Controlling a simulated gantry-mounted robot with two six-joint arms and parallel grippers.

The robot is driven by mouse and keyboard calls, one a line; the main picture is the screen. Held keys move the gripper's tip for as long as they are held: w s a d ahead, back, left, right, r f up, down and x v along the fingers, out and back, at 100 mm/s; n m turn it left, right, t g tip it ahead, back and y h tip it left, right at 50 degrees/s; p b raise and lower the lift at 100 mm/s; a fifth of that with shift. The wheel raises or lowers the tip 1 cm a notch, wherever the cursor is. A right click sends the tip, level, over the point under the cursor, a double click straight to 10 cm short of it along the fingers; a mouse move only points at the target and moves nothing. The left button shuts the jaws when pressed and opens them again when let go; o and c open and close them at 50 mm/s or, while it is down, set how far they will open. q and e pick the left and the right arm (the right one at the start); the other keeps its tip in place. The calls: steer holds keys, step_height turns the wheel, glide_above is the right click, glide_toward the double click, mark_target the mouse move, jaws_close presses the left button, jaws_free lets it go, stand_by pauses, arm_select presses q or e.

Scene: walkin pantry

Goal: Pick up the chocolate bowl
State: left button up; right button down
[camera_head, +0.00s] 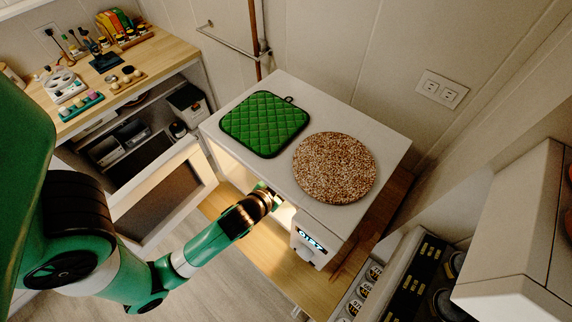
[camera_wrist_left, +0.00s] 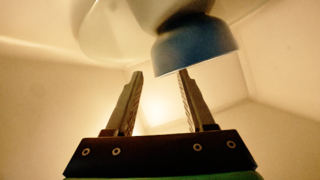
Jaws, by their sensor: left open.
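My left arm comes in from the left in the head view, and its wrist (camera_head: 262,199) is at the lit front opening of the white microwave (camera_head: 375,225). The fingers are hidden inside there. In the left wrist view my left gripper (camera_wrist_left: 160,75) is open, with nothing between its fingers. A blue bowl (camera_wrist_left: 195,47) is just beyond the fingertips, toward the right finger. The right fingertip overlaps the bowl's edge in the picture; I cannot tell whether they touch. The bowl's contents cannot be made out. No other bowl is clearly seen.
A pale round plate-like surface (camera_wrist_left: 105,30) is beside the bowl. The cavity walls are close around the gripper. On the microwave top lie a green quilted pad (camera_head: 264,123) and a round speckled mat (camera_head: 334,167). The open microwave door (camera_head: 165,195) is to the left.

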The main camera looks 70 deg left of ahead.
arm_select(q)
steer(key=p+x, duration=0.1)
steer(key=x, duration=0.4)
steer(key=shift+w+a, duration=0.1)
steer(key=shift+a, duration=0.05)
steer(key=c, duration=0.8)
jaws_close()
steer(key=shift+f, duration=0.1)
